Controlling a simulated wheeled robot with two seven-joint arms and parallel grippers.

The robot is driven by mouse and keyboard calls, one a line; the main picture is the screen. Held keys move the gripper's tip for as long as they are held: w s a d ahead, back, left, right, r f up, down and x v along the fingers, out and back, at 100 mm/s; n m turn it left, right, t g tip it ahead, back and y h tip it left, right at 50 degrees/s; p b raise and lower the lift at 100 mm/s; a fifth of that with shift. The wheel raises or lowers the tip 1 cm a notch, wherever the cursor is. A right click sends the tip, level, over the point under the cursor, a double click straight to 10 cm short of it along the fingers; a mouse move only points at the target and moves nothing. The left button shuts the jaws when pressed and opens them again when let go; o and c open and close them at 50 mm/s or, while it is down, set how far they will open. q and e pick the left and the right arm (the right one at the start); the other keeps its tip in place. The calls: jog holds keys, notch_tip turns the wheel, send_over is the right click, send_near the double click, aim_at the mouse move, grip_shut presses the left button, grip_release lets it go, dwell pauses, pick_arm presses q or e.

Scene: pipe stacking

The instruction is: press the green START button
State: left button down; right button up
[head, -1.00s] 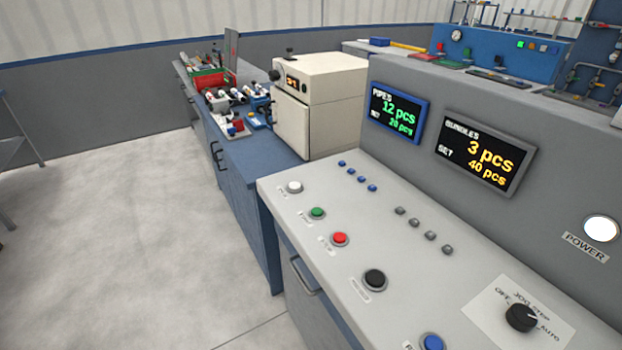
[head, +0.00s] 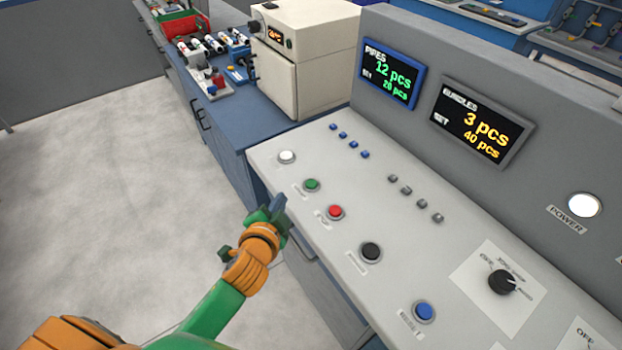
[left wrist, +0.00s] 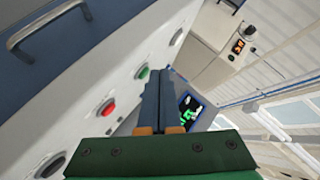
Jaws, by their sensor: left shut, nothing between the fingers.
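The green button (head: 312,185) sits on the sloped grey panel, between a white button (head: 287,157) and a red button (head: 335,212). The lettering beside it is too small to read. My left gripper (head: 281,203) is shut and empty, near the panel's front edge, to the lower left of the green button and apart from it. In the left wrist view the shut fingers (left wrist: 160,95) point up the picture, and the green button (left wrist: 142,73) shows just left of their tips. My right gripper is not in view.
The panel (head: 300,240) also holds a black button (head: 370,252), a blue button (head: 424,311), small blue and grey buttons and a rotary knob (head: 502,282). Two displays (head: 390,73) stand behind. A cream machine (head: 305,50) is at the back left. The floor at left is clear.

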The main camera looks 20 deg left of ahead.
pick_arm(q)
jog(key=w+d+r+m+t+h, duration=0.35)
jog(key=r+m, duration=0.25)
jog(key=r, duration=0.3)
jog(key=w+d+r+m+t+h, duration=0.3)
jog(key=d+r+m+t, duration=0.1)
jog(key=r+m, duration=0.35)
jog(key=d+r+m+g+h, duration=0.3)
jog(key=d+m+g+h, duration=0.45)
jog(key=m, duration=0.95)
notch_tip(320, 180, down, 7)
jog(key=w+a+m+g, duration=0.15)
jog(key=m+g, duration=0.25)
jog(key=m, duration=0.6)
jog(key=w+a+f+m+g+y, duration=0.1)
jog(key=w+a+f+m+y, duration=0.1)
jog(key=a+f+y, duration=0.2)
jog(key=a+y, duration=0.3)
jog(key=a, duration=0.3)
jog(key=shift+w+a+f, duration=0.2)
jog(key=shift+w+a, duration=0.05)
jog(key=shift+a, duration=0.15)
